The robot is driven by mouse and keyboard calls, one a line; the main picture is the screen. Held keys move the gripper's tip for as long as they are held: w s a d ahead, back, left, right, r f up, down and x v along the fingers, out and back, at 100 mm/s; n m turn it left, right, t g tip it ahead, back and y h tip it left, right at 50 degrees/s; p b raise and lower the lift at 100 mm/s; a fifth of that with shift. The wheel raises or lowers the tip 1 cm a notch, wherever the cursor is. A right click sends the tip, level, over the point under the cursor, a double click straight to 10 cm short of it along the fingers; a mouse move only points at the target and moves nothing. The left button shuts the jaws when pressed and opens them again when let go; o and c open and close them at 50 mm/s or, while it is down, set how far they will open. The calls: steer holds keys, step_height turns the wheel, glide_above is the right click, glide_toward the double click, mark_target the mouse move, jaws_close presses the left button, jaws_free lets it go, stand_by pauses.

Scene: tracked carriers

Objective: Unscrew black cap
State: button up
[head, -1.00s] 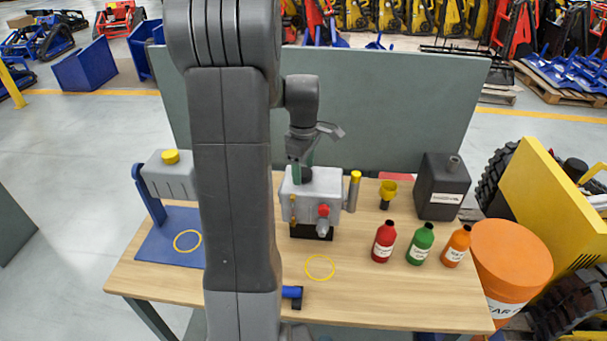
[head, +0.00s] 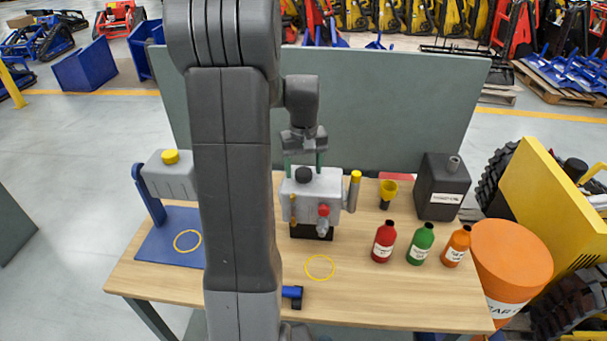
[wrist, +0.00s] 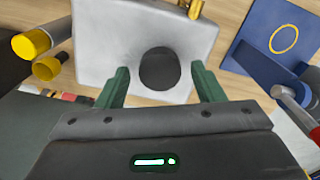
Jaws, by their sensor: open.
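The black cap (head: 304,174) sits on top of the grey box-shaped housing (head: 322,187) on the wooden table. In the wrist view the black cap (wrist: 159,69) is a dark round disc on the pale top of the housing (wrist: 105,30). My gripper (head: 305,168) is above the housing, pointing down. Its green fingers (wrist: 159,80) are open, one on each side of the cap, with a visible gap on both sides. Nothing is held. Whether the fingertips are level with the cap is hard to tell.
Red (head: 384,243), green (head: 421,245) and orange (head: 454,247) bottles stand to the right. A yellow funnel (head: 389,192) and black canister (head: 442,190) stand behind them. A yellow-capped cylinder (head: 353,190) adjoins the housing. A blue stand (head: 180,222) is at left.

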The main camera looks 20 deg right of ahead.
steer(key=shift+m, duration=0.9)
steer(key=shift+c, duration=0.2)
steer(key=c, duration=1)
steer(key=n, duration=0.7)
steer(key=shift+n, duration=1.4)
